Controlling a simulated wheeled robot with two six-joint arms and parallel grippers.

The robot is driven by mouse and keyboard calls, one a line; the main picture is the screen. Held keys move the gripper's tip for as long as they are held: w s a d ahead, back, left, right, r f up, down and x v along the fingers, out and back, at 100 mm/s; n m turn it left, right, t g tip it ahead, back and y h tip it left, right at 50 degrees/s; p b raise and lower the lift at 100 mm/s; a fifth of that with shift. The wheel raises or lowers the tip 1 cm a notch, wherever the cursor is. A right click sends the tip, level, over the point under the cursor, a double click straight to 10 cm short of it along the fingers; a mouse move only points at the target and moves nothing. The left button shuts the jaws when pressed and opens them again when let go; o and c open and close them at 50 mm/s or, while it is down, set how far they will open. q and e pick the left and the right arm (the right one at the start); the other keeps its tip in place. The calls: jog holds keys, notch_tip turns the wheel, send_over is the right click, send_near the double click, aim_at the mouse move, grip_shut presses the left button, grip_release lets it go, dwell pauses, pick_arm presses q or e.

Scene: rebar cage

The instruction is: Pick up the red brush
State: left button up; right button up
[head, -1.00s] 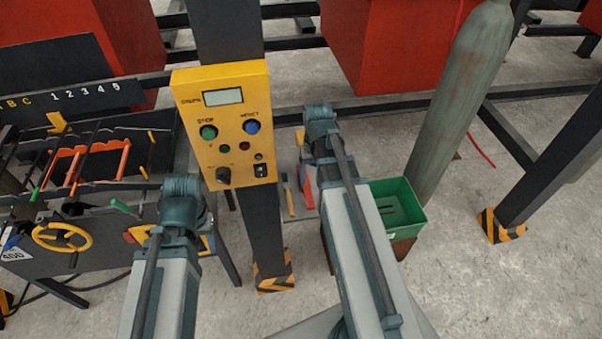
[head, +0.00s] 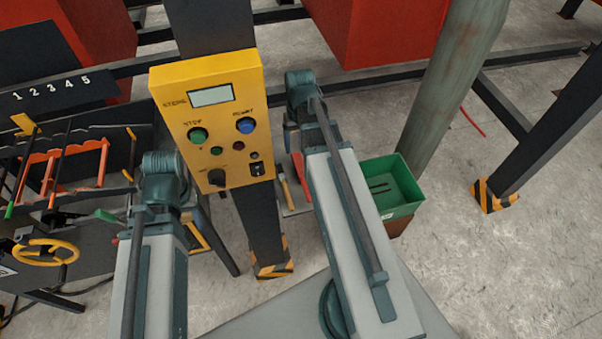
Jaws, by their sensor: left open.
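A narrow red object (head: 299,167) shows on a low grey shelf behind the yellow control box, partly hidden by my right arm. It may be the red brush, but too little shows to tell. My left arm rises from the bottom left, and its far end with the left gripper (head: 163,172) is in front of the machine with the yellow wheel. The fingers are mostly hidden behind the arm, with nothing seen held in them. My right arm reaches up beside the red object; its gripper is hidden.
The yellow control box (head: 211,115) on a dark post stands between my arms. A yellow-handled tool (head: 284,190) lies by the red object. A green bin (head: 405,205) is right of my right arm.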

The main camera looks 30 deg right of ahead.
jog(key=b, duration=0.7)
send_over(302, 170)
jog(key=f, duration=0.7)
jog(key=shift+a+f, duration=0.3)
jog(key=shift+f, duration=0.05)
jog(key=f+b, duration=0.5)
jog(key=shift+d+f, duration=0.15)
jog(key=shift+d, duration=0.1)
grip_shut()
